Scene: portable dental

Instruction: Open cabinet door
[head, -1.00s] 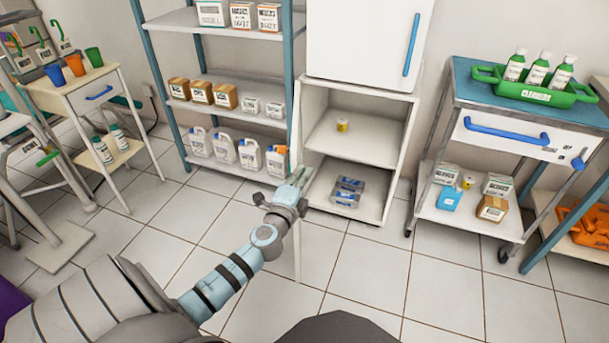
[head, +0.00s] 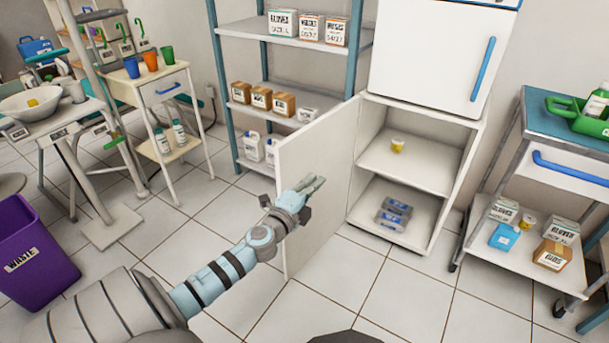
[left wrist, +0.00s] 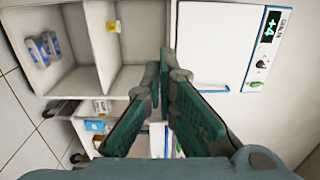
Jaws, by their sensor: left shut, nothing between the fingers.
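The white cabinet (head: 441,245) stands at centre right in the head view. Its lower compartment is open, with a shelf inside. The white cabinet door (head: 318,160) is swung wide to the left and stands out toward me. My left gripper (head: 315,184) is in front of the door's face in the head view, shut and empty; I cannot tell if it touches the door. In the left wrist view the gripper fingers (left wrist: 165,88) show, with the open compartments behind them. My right gripper is not in view.
A yellow-lidded jar (head: 398,146) stands on the cabinet shelf and grey packs (head: 393,213) lie below. The white upper unit (head: 432,50) with a blue handle is closed. A blue-topped cart (head: 560,130) stands right and a purple waste bin (head: 30,255) left. Tiled floor in front is clear.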

